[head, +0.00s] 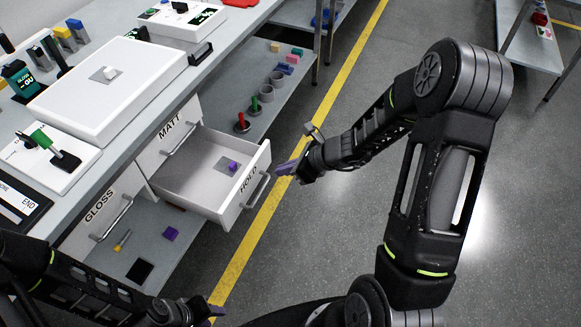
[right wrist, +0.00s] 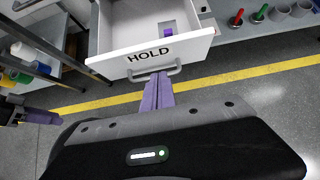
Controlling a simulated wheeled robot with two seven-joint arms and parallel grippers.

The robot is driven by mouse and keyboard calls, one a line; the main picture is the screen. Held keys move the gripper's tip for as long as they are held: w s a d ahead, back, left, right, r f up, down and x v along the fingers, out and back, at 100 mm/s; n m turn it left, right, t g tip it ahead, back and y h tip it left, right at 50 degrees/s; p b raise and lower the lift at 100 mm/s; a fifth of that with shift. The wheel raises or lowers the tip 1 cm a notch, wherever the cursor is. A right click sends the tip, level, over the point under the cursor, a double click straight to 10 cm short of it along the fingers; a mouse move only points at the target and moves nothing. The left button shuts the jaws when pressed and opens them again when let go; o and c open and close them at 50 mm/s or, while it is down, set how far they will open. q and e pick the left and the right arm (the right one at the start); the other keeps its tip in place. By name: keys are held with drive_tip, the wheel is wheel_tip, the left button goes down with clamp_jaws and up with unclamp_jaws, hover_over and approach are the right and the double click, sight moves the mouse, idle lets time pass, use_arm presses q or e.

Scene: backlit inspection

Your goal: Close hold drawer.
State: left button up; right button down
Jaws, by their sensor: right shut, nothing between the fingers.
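The hold drawer (head: 195,182) is pulled open from the bench, its front labelled HOLD facing the aisle. A small purple block on a grey pad (head: 227,166) lies inside it. In the right wrist view the drawer front (right wrist: 190,46) and its bar handle (right wrist: 155,72) are just ahead of my right gripper (right wrist: 158,92). My right gripper (head: 285,169) is shut and empty, its purple fingertips close to the handle (head: 258,190); I cannot tell whether they touch. My left gripper (head: 212,312) is at the bottom edge of the head view, mostly cut off, and its jaw state is unclear.
The MATT drawer (head: 180,138) and GLOSS drawer (head: 112,217) are shut. A lower shelf holds red and green pegs (head: 242,122) and grey cups (head: 266,95). The bench top carries a white light box (head: 110,75). Floor beyond the yellow line (head: 345,75) is clear.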

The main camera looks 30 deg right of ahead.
sight(252, 170)
drive_tip(key=shift+w+a+f, duration=0.6)
drive_tip(key=shift+w+a, duration=0.2)
drive_tip(key=shift+w, duration=0.2)
drive_tip(key=shift+w+a+f, duration=0.65)
drive_tip(key=shift+w+a, duration=0.2)
drive_tip(key=shift+w, duration=0.1)
drive_tip(key=shift+w+a+f, duration=0.6)
drive_tip(key=shift+w+a, duration=0.2)
drive_tip(key=shift+w, duration=0.2)
use_arm(q)
drive_tip(key=shift+f, duration=0.1)
use_arm(e)
drive_tip(key=shift+w+a, duration=0.1)
